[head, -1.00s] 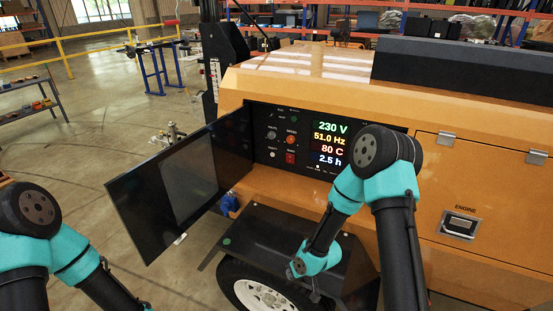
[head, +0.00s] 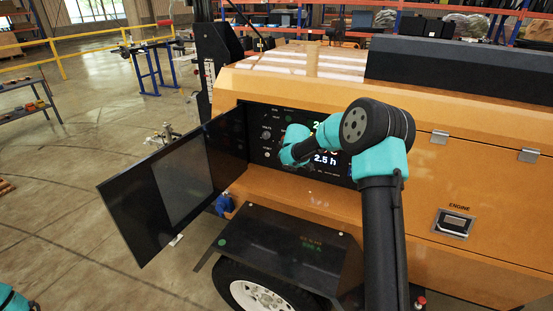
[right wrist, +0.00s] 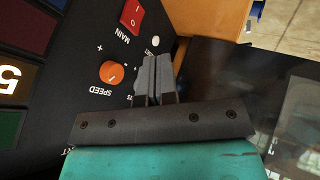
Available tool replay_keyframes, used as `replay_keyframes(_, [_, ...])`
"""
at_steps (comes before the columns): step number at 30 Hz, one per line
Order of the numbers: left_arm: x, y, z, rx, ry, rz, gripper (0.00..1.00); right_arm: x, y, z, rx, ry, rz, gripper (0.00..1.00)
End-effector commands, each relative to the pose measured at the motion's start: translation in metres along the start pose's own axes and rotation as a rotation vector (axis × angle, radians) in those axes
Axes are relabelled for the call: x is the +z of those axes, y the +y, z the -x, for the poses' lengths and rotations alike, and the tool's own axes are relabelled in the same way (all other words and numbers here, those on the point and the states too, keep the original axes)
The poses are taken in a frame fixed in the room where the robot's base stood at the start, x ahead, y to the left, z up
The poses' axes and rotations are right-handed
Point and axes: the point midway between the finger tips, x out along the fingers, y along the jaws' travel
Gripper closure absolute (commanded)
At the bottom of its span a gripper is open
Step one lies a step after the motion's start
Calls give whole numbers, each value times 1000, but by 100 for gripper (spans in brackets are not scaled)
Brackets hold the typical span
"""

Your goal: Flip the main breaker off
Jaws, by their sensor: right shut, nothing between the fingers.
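The main breaker (right wrist: 132,13), a red rocker switch labelled MAIN, is on the black control panel (right wrist: 75,60) at the top of the right wrist view. In the head view my right wrist covers that part of the control panel (head: 259,123). My right gripper (right wrist: 154,62) is shut and empty, its fingertips over the panel, below and right of the breaker in the wrist view and apart from it in the picture. The breaker's on or off position is not clear. My left gripper is out of view.
An orange SPEED knob (right wrist: 112,72) and a small white button (right wrist: 155,40) are near the fingertips. The open black panel door (head: 165,190) swings out to the left. The yellow generator body (head: 290,195) has a ledge below the panel.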

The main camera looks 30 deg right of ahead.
Motion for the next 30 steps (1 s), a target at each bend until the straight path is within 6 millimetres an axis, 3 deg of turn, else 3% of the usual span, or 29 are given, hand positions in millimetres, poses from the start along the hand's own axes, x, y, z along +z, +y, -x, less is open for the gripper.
replay_keyframes(14, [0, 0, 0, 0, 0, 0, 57, 0, -1, -7, -2, 0, 0, 100])
replay_keyframes(30, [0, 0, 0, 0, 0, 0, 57, 0, -2, -81, -3, 0, 0, 100])
